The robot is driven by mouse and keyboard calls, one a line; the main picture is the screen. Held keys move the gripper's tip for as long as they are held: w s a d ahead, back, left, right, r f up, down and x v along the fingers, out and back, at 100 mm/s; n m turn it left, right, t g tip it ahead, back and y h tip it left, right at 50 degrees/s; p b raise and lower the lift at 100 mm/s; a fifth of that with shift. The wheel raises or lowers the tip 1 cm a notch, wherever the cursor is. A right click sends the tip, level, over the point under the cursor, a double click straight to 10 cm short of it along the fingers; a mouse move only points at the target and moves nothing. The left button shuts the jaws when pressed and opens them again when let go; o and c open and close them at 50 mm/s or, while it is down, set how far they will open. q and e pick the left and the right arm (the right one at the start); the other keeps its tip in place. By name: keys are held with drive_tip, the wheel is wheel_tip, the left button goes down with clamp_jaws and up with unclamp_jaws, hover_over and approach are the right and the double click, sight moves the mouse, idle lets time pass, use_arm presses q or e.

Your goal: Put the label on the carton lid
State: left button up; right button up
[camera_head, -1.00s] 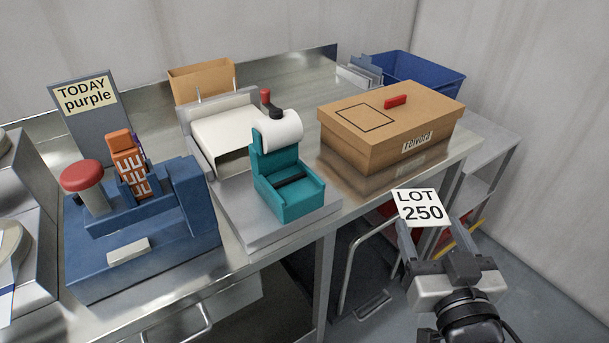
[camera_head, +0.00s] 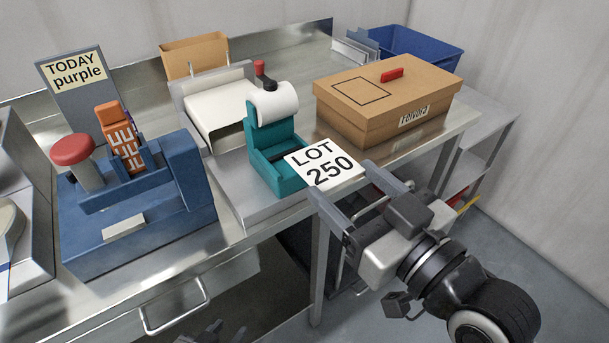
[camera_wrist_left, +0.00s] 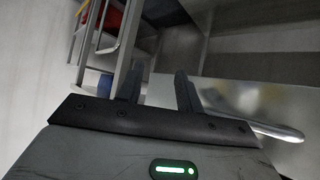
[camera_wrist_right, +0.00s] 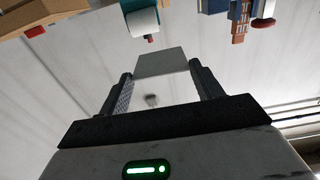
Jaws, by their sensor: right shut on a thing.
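The white label (camera_head: 322,163) reading "LOT 250" is held by my right gripper (camera_head: 344,182) in front of the teal label dispenser. In the right wrist view the label (camera_wrist_right: 162,62) shows as a plain grey panel at the fingertips. The brown carton lid (camera_head: 428,75) has a black outlined rectangle (camera_head: 361,91) on top and a red piece (camera_head: 391,75) beside it. The carton stands behind and right of the label, apart from it. My left gripper (camera_head: 218,334) barely shows at the bottom edge; in the left wrist view (camera_wrist_left: 157,80) its fingers are apart and empty.
The teal dispenser (camera_head: 273,174) with a white roll stands on the steel table. A blue stamp device (camera_head: 130,240) with a red knob is at left, before a "TODAY purple" sign (camera_head: 73,72). A blue bin (camera_head: 425,50) is behind the carton.

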sight(338, 183)
drive_tip(key=w+f+b, duration=0.1)
drive_tip(key=b, duration=0.1)
drive_tip(key=w+a+f+b, duration=0.1)
drive_tip(key=b, duration=0.1)
drive_tip(key=w+f+b, duration=0.1)
drive_tip(key=w+b, duration=0.1)
drive_tip(key=shift+w+a, duration=0.1)
drive_tip(key=shift+a, duration=0.05)
drive_tip(key=w, duration=0.1)
drive_tip(key=w+a+p, duration=0.1)
drive_tip(key=w, duration=0.2)
drive_tip(key=shift+a+f, duration=0.2)
drive_tip(key=shift+f, duration=0.2)
use_arm(q)
drive_tip(key=shift+w+d+f+h, duration=0.15)
drive_tip(key=shift+d+f, duration=0.15)
drive_tip(key=shift+f, duration=0.35)
drive_tip(key=shift+w+d+f+h, duration=0.15)
drive_tip(key=shift+d+f, duration=0.1)
drive_tip(key=shift+f, duration=0.35)
use_arm(e)
drive_tip(key=w+a+f, duration=0.1)
drive_tip(key=w+f, duration=0.3)
drive_tip(key=f, duration=0.5)
drive_tip(key=shift+w+a, duration=0.3)
drive_tip(key=o, duration=0.7)
drive_tip(key=shift+o, duration=1.1)
drive_tip(key=shift+r, duration=0.1)
use_arm(q)
drive_tip(key=shift+f, duration=0.1)
